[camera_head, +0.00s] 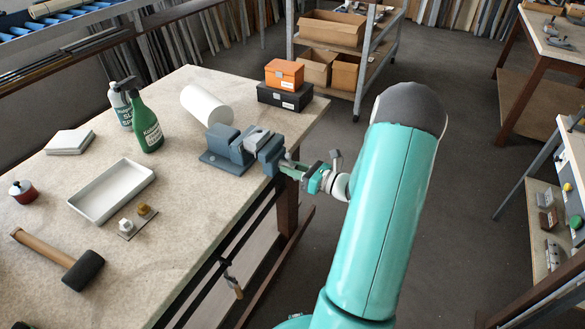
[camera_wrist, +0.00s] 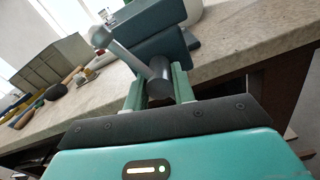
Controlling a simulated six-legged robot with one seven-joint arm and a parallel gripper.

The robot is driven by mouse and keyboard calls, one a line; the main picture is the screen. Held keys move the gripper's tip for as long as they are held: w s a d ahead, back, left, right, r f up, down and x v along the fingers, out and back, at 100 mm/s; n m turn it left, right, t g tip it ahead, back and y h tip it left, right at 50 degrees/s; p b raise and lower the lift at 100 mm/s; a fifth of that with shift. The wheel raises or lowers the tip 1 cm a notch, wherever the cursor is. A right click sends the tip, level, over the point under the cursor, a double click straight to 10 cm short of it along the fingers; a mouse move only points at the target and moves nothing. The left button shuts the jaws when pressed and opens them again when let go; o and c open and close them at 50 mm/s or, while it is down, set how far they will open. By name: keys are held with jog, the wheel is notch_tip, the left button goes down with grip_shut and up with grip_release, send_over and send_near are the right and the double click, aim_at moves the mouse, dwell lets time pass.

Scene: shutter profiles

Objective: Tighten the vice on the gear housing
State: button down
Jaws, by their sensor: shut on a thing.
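The blue-grey vice (camera_head: 226,150) stands at the right edge of the workbench, its screw end facing my arm. A small light grey metal part, seemingly the gear housing (camera_head: 257,138), sits between its jaws. My gripper (camera_head: 298,172) is at the screw end, just off the bench edge. In the wrist view my green fingers (camera_wrist: 159,88) are shut on the dark round screw head of the vice handle (camera_wrist: 159,84). The handle's bar slants up left to a ball end (camera_wrist: 101,38). The vice body (camera_wrist: 160,22) is behind it; the housing is not clear there.
On the workbench (camera_head: 180,235) are a white roll (camera_head: 205,106), an orange box (camera_head: 284,74) on a black box (camera_head: 285,97), spray bottles (camera_head: 146,118), a white tray (camera_head: 112,190) and a mallet (camera_head: 62,260). A shelf cart (camera_head: 345,50) stands behind. Floor right of the bench is open.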

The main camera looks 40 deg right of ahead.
jog(key=shift+m, duration=1.7)
jog(key=shift+s, duration=0.1)
jog(key=c, duration=1.2)
grip_release()
jog(key=shift+s, duration=0.1)
jog(key=shift+o, duration=0.2)
jog(key=v, duration=1.3)
jog(key=shift+s, duration=0.3)
